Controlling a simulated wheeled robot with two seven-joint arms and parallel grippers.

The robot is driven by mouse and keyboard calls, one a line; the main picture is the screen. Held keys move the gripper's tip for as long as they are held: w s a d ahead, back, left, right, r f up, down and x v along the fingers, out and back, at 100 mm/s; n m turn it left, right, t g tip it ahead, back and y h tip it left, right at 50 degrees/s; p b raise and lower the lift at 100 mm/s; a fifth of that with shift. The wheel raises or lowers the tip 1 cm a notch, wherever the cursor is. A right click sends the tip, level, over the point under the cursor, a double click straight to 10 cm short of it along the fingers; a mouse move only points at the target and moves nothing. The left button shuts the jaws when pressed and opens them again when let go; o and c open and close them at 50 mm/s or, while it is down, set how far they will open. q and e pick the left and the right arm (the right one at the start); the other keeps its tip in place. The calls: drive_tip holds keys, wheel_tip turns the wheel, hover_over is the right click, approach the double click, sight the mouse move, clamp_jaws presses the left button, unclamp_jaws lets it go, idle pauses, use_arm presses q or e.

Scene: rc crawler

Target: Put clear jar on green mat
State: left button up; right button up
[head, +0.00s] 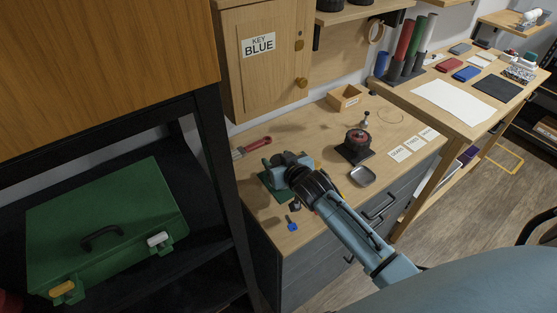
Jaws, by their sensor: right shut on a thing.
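The green mat (267,181) lies on the wooden bench top near its left front corner, partly covered by my right gripper. My right gripper (284,162) is over the mat, its arm reaching in from the lower right. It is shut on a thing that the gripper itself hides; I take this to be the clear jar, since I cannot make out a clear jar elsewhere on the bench. Whether it touches the mat cannot be told. My left gripper is not in view.
A red-handled brush (252,147) lies behind the mat, and a small blue-ended item (292,224) in front. A dark round device (357,145), metal dish (362,176), wooden box (345,98) and white cards (400,154) are to the right. A cabinet (265,60) stands behind.

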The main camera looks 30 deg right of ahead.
drive_tip(key=shift+f, duration=0.1)
drive_tip(key=o, duration=1)
drive_tip(key=shift+s+r, duration=0.2)
drive_tip(key=p+v, duration=0.1)
drive_tip(key=v, duration=1)
drive_tip(key=shift+s+r, duration=0.2)
drive_tip(key=shift+s, duration=0.05)
